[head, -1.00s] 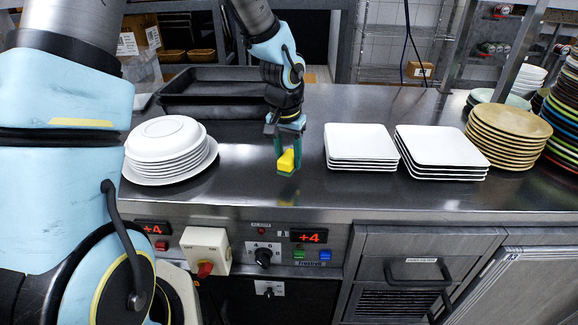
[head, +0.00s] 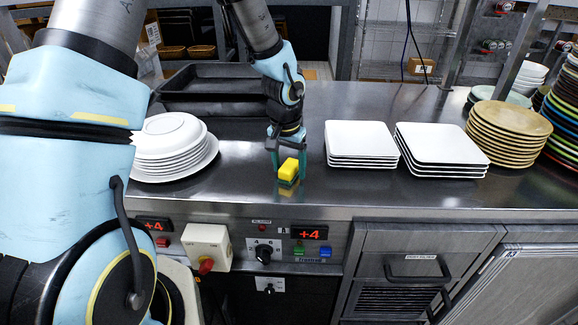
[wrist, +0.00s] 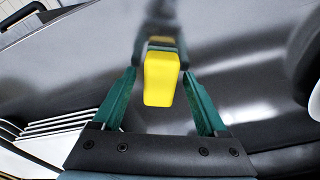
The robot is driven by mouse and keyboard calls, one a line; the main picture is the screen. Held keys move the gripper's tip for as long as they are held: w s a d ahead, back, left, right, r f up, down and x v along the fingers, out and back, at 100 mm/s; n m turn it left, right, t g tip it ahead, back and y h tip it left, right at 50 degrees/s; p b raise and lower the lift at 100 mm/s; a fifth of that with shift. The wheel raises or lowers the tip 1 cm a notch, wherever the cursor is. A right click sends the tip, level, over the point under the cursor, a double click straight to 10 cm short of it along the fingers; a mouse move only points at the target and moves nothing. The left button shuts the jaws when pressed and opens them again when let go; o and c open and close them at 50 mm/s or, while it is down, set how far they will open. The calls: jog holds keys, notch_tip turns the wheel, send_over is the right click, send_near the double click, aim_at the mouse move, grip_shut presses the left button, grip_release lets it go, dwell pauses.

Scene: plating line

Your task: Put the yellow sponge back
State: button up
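The yellow sponge (head: 288,169) is on the steel counter (head: 245,185) near its front edge, between the plate stacks. A darker green part shows under its yellow top. My gripper (head: 288,177) points down over it, with one green finger on each side. In the wrist view, the sponge (wrist: 161,80) sits between the fingertips of my gripper (wrist: 160,73), with a gap on both sides. The gripper is open and not clamped on the sponge.
Round white plates (head: 175,145) stand to the left and two stacks of square white plates (head: 361,140) to the right. Brown plates (head: 508,120) are farther right. Black trays (head: 205,85) lie behind. Counter around the sponge is clear.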

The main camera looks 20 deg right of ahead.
aim_at(287, 169)
jog(key=shift+r, duration=0.55)
notch_tip(287, 169, up, 11)
jog(key=s+a+b, duration=0.1)
jog(key=s+a+n, duration=0.1)
jog(key=a+n, duration=0.3)
jog(key=a, duration=1)
jog(key=s+a+f+n, duration=0.1)
jog(key=a+n, duration=0.3)
jog(key=a, duration=1.1)
jog(key=shift+s+f+t+y, duration=0.3)
jog(key=shift+s+y, duration=0.1)
jog(key=shift+s, duration=0.05)
jog(key=shift+o, duration=0.2)
